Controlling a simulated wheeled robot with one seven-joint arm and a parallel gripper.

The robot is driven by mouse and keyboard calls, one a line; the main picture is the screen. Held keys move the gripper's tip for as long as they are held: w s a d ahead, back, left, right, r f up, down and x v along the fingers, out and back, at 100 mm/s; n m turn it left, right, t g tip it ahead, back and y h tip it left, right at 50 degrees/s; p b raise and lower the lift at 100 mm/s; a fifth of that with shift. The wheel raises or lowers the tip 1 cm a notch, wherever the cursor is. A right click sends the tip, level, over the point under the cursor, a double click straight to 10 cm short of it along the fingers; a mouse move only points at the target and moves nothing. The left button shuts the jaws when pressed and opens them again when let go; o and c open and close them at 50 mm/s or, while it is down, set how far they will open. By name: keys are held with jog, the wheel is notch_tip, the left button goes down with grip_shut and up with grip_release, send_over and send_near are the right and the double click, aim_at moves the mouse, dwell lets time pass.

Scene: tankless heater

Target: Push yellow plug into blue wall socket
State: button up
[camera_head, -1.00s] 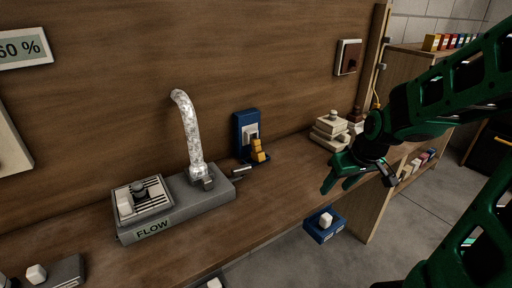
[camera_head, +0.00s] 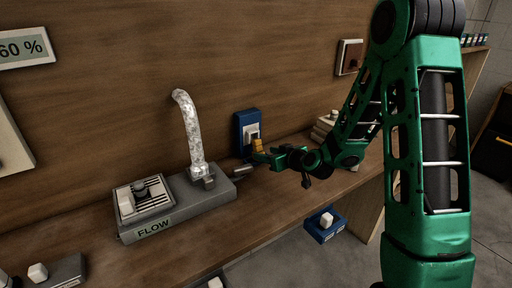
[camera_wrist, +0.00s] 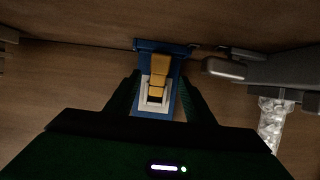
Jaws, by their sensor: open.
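The blue wall socket (camera_head: 245,122) stands against the wooden back wall, with a white inset on its face. The yellow plug (camera_head: 257,145) is at the socket's lower front; I cannot tell how deep it sits. In the wrist view the yellow plug (camera_wrist: 160,68) lies over the blue socket (camera_wrist: 145,45) and its white frame. My gripper (camera_head: 268,157) is open just in front of the plug. In the wrist view its dark fingers (camera_wrist: 161,78) stand on either side of the plug, with gaps; contact is not visible.
A grey FLOW unit (camera_head: 180,200) with a silver spout (camera_head: 188,125) stands left of the socket. Pale stacked blocks (camera_head: 322,128) stand to the right, partly behind my arm. A blue box with a white knob (camera_head: 325,225) is below the counter's front edge.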

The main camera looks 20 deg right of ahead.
aim_at(260, 151)
jog(key=x, duration=0.8)
jog(key=shift+w+r, duration=0.15)
jog(key=shift+d, duration=0.1)
grip_shut()
